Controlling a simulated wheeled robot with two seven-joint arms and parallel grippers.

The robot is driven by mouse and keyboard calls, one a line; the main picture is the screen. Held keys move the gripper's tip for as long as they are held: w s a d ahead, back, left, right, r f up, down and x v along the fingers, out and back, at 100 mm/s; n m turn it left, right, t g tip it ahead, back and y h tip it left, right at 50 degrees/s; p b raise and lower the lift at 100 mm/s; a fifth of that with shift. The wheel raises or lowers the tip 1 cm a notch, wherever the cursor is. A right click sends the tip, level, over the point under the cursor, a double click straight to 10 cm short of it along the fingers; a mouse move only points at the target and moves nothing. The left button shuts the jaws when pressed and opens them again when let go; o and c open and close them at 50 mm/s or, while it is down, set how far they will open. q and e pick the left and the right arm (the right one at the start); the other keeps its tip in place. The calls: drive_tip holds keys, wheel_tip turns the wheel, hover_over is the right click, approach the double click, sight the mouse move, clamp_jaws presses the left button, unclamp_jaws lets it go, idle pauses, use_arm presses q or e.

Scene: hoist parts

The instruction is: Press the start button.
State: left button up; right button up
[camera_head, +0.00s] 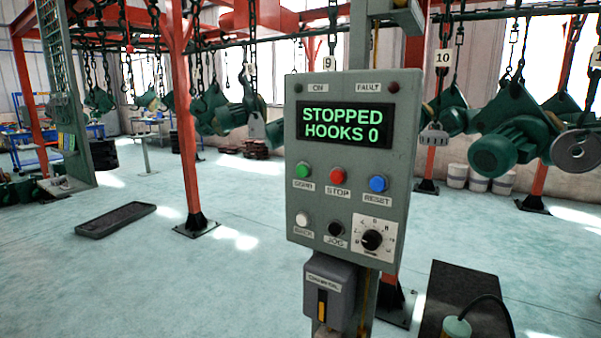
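A grey-green control panel (294,215) stands upright on a post in the middle of the head view. Its display (343,125) reads "STOPPED HOOKS 0". The green button (302,170) is at the left of the upper button row, and the small label under it is too blurred to read surely. The red button (338,176), labelled STOP, is in the middle, and the blue button (378,183), labelled RESET, is at the right. Nothing covers the buttons. Neither of my grippers shows in this view.
Below these are a white button (303,219), a black button (336,229) and a rotary dial (372,240). A grey box with a yellow handle (323,305) hangs underneath. Green hoists (510,130) hang on chains behind. Orange posts (184,120) stand around. The floor before the panel looks clear.

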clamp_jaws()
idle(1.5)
